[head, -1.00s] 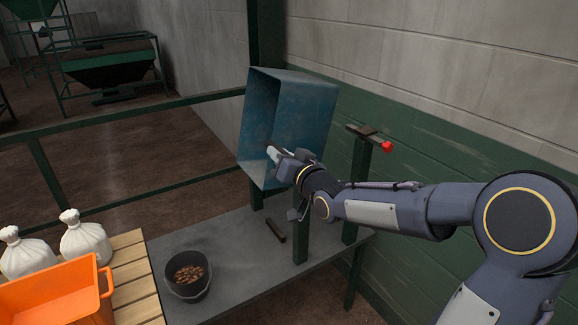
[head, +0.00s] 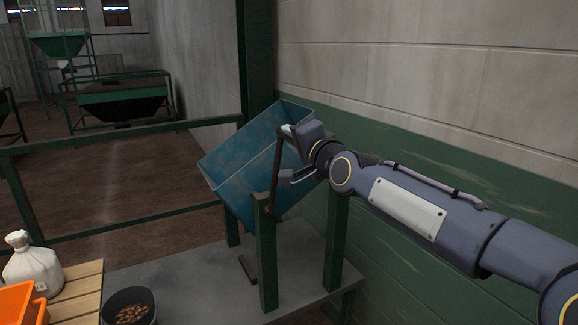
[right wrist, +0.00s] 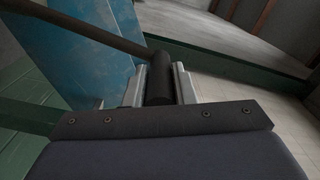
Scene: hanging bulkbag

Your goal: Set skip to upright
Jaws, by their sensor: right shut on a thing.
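The blue skip (head: 250,165) hangs in a green post frame (head: 266,250) in the head view. It is tilted, with its open mouth facing up and to the left. A dark lever (head: 276,185) rises beside the skip's near side. My right gripper (head: 284,155) is at the lever's upper end. In the right wrist view, my right gripper (right wrist: 160,88) has its two fingers closed around the dark round grip of the lever (right wrist: 160,75), with the skip's blue wall (right wrist: 95,50) behind. My left gripper is out of view.
A grey platform (head: 195,275) lies under the frame. A dark bucket of brown pieces (head: 130,310), a white sack (head: 32,265) and an orange bin (head: 18,302) are at lower left. A green rail (head: 120,140) runs behind; a block wall (head: 430,80) closes the right side.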

